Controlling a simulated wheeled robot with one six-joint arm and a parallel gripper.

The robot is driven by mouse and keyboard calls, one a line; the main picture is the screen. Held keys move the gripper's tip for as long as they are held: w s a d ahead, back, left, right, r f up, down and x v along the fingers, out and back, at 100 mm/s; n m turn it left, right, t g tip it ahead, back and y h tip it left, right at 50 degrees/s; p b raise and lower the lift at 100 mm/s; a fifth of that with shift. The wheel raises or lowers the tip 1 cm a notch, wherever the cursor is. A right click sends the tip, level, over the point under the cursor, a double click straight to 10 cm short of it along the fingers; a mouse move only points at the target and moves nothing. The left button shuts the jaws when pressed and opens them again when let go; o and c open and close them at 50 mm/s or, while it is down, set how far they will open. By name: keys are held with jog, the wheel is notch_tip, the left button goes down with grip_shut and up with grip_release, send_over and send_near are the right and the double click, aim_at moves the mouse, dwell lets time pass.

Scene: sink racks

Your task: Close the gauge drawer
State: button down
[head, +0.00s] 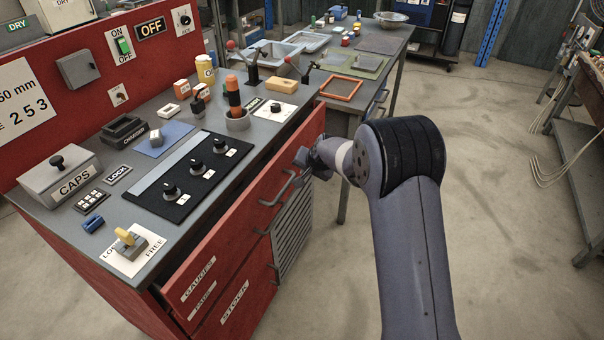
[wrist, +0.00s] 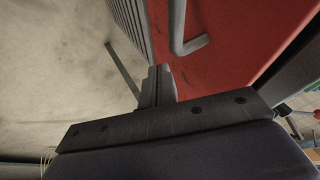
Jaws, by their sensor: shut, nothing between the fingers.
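The gauge drawer (head: 240,232) is the top red drawer, with a "GAUGES" label (head: 198,279) at its near end. It stands partly out, with a dark gap between its top edge and the worktop. Its grey bar handle (head: 277,190) is on the front; in the wrist view a grey handle (wrist: 186,45) shows on the red face (wrist: 235,40). My gripper (head: 305,160) is at the far end of the drawer front, beyond the handle. In the wrist view my fingers (wrist: 157,85) are together and empty, close to the red face. I cannot tell whether they touch it.
Below are another labelled drawer, a "STOCK" front (head: 234,302) and a slatted grey panel (head: 292,235). The worktop (head: 215,122) holds knobs, a charger (head: 123,130) and a lock lever (head: 130,240). A sink table stands behind.

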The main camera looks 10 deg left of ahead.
aim_at(215, 248)
jog(key=b+v, duration=0.1)
jog(key=v, duration=0.8)
jog(key=shift+a+r, duration=0.3)
jog(key=s+a+f+g+y+b, duration=0.1)
jog(key=s+a+y+b, duration=0.15)
jog(key=s, duration=0.75)
jog(key=s+a+m+g+y+b, duration=0.15)
jog(key=s+b, duration=0.25)
jog(key=s, duration=0.6)
jog(key=s+a+f+g+y+b, duration=0.15)
jog(key=s+b, duration=0.25)
jog(key=s, duration=0.6)
jog(key=shift+t+h, duration=0.35)
jog(key=shift+t, duration=0.05)
jog(key=shift+w+a+f+b, duration=0.15)
jog(key=shift+w+a+f, duration=0.6)
jog(key=shift+a, duration=1.2)
jog(key=shift+w+a+f+b, duration=0.1)
jog(key=shift+w+a+f, duration=0.25)
jog(key=shift+a+f, duration=1.2)
jog(key=shift+w+a+f+b, duration=0.15)
jog(key=shift+w+a+f, duration=0.35)
jog(key=shift+a, duration=1.8)
jog(key=shift+w+a+r+p, duration=0.1)
jog(key=shift+w+a+p, duration=0.2)
jog(key=shift+a, duration=0.7)
jog(key=shift+w+a+p, duration=0.2)
jog(key=shift+w+a, duration=0.15)
jog(key=shift+a, duration=0.7)
